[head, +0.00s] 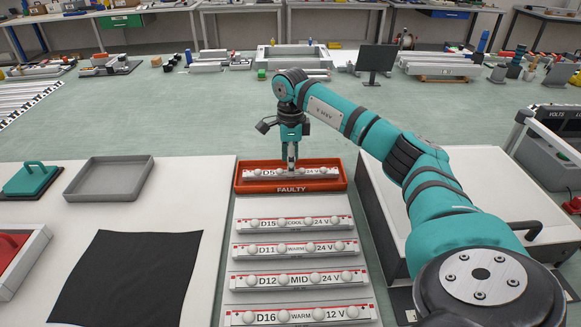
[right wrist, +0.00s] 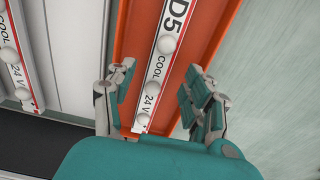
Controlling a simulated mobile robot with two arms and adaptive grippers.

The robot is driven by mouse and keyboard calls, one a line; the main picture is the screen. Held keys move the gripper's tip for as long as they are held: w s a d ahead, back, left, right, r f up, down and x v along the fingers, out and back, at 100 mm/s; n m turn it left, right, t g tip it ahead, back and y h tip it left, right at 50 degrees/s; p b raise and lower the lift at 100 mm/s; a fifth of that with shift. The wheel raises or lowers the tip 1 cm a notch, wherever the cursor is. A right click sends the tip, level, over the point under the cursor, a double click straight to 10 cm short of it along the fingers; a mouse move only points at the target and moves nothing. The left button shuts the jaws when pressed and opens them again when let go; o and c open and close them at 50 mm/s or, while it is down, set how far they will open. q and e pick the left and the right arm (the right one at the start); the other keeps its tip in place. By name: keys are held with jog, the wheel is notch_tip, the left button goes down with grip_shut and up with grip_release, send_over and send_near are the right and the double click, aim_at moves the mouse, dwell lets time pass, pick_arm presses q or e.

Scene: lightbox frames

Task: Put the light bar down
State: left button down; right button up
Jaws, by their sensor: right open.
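The light bar marked D5 COOL 24 V (head: 262,174) lies in the orange-red tray labelled FAULTY (head: 253,188). It also shows in the right wrist view (right wrist: 160,70), lengthwise along the orange tray floor (right wrist: 128,45). My right gripper (head: 291,166) is over the middle of the bar, pointing down. In the right wrist view its fingers (right wrist: 156,92) are spread to either side of the bar with gaps, so it is open and empty. My left gripper is in neither view.
Several more light bars (head: 295,250) lie in rows on a pale board in front of the FAULTY tray. A grey tray (head: 110,180), a black cloth (head: 125,280) and a teal handled block (head: 33,180) are on the left. A white-topped case (head: 375,200) stands right.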

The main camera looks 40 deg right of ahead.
notch_tip(320, 180, up, 10)
dwell(0.3)
